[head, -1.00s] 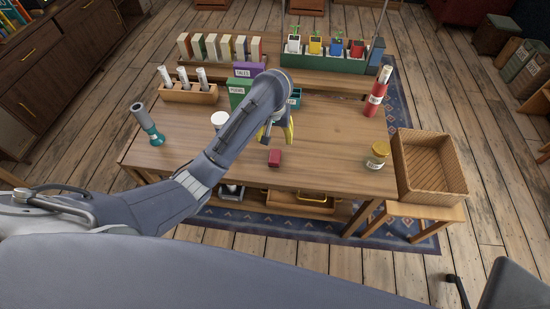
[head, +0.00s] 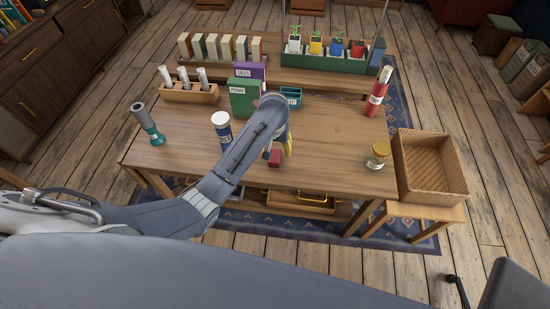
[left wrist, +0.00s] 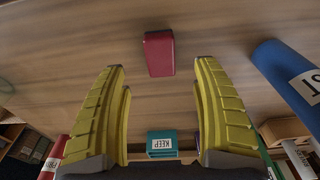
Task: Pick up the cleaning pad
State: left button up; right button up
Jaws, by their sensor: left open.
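The cleaning pad appears to be the small red block (head: 275,157) lying on the wooden table near its front middle. In the left wrist view the red block (left wrist: 158,54) lies just beyond the fingertips, between their lines. My left gripper (head: 286,147) is close to the block, its yellow fingers partly hidden by my own arm. In the left wrist view its two fingers (left wrist: 160,72) are spread wide with nothing between them. My right gripper is not in view.
A blue canister (head: 222,130) stands left of my left arm. A green box (head: 243,101) and a teal holder (head: 291,97) stand behind it. A glass jar (head: 378,155) and a wicker basket (head: 428,165) are to the right. The table between block and jar is clear.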

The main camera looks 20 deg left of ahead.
pick_arm(q)
jog(key=shift+w+a+f, duration=0.1)
jog(key=shift+w+f, duration=0.05)
jog(key=shift+f, duration=1.1)
jog(key=shift+w+f, duration=0.2)
jog(key=shift+f, duration=1.1)
jog(key=shift+w+a+f, duration=0.1)
jog(key=shift+w+f, duration=0.05)
jog(key=shift+f, duration=1.1)
jog(key=c, duration=1.4)
jog(key=shift+d, duration=0.1)
notch_tip(320, 180, up, 14)
notch_tip(320, 180, up, 6)
send_over(275, 156)
jog(key=shift+w, duration=0.1)
